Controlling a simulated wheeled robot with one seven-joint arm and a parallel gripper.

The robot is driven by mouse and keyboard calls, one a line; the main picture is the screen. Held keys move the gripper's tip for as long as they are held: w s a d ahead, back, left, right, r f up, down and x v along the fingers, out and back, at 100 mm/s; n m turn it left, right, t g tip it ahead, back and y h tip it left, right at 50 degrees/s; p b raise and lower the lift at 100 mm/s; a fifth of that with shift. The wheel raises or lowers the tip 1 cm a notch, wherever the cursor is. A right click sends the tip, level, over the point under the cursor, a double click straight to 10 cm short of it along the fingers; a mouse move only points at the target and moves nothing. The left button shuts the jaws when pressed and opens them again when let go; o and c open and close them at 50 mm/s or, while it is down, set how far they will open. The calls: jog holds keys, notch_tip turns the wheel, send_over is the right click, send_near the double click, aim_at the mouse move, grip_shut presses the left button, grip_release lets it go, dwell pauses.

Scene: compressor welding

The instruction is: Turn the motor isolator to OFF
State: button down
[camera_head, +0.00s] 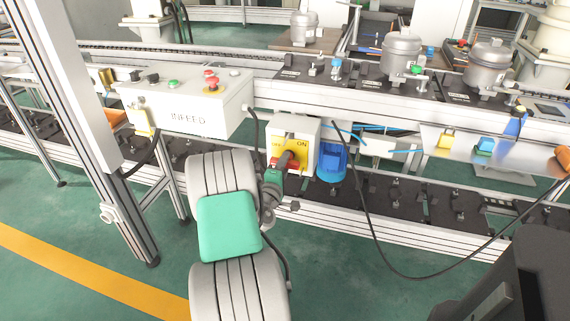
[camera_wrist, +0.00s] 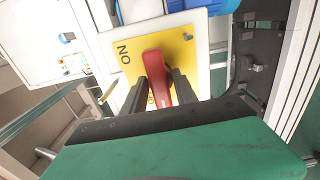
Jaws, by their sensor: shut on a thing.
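The motor isolator is a pale box (camera_head: 308,131) with a yellow plate (camera_head: 290,147) on the conveyor's front side. There the yellow plate (camera_wrist: 170,42) shows ON clear of the handle; the OFF lettering is partly hidden by the fingers and handle. The handle's exact setting is hard to tell.
A white INFEED control box (camera_head: 190,112) with a red emergency stop (camera_head: 211,80) stands left of the isolator. A blue motor (camera_head: 331,162) sits close at its right. A black cable (camera_head: 375,235) hangs in a loop further right. The green floor in front is open.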

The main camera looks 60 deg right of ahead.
jog(key=c, duration=1.2)
grip_release()
jog(key=shift+c, duration=0.2)
jog(key=s+a, duration=0.1)
jog(key=a, duration=0.6)
jog(key=shift+a+b, duration=0.35)
jog(key=shift+a, duration=0.05)
jog(key=shift+s, duration=0.1)
